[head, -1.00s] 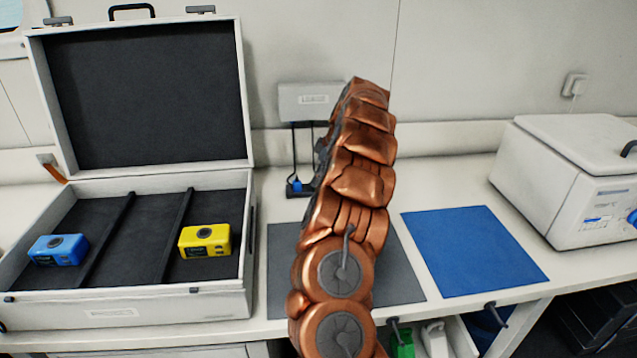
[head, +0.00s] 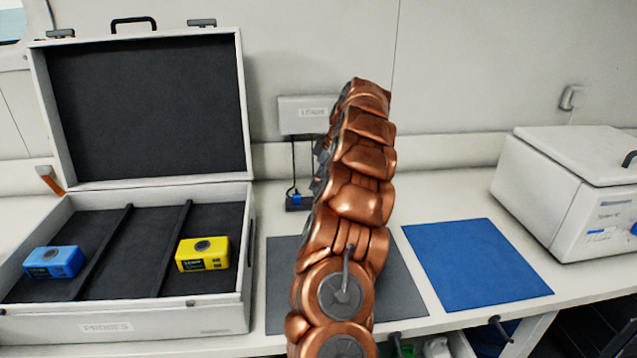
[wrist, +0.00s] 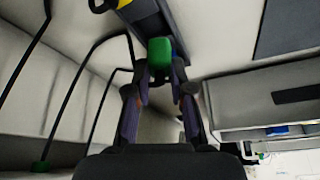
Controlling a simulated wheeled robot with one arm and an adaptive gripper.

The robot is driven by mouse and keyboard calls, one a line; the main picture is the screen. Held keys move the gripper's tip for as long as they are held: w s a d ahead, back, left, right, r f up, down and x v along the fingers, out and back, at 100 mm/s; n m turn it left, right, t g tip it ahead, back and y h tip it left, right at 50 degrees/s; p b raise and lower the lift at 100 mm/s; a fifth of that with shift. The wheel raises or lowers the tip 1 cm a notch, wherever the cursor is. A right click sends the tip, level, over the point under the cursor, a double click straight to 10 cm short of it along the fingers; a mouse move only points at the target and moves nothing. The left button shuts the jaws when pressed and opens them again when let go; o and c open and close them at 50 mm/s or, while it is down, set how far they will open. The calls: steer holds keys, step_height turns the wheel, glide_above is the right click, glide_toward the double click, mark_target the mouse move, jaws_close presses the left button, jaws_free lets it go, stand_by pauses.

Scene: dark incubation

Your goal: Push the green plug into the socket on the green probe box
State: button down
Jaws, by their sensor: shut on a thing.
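In the wrist view the two dark fingers of my gripper (wrist: 160,78) are closed around a green plug (wrist: 160,52), which sits between the fingertips. In the head view my copper-coloured arm hides the gripper and the plug. A small green object (head: 408,350) shows at the bottom edge, below the table front; I cannot tell whether it is the green probe box. No socket on a green box can be made out.
An open case (head: 150,322) at left holds a blue box (head: 53,262) and a yellow box (head: 203,255). A grey mat (head: 400,290) lies partly behind my arm. A blue mat (head: 475,265) is bare. A white machine (head: 565,190) stands at right. A blue plug (head: 296,198) sits below the wall unit.

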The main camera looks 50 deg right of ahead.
steer(key=s+a+r+b, duration=0.1)
steer(key=s+a+b, duration=0.2)
steer(key=s+a, duration=0.4)
steer(key=shift+a+r+b, duration=0.2)
steer(key=shift+a+b, duration=0.2)
steer(key=shift+a, duration=2.8)
steer(key=shift+s, duration=0.1)
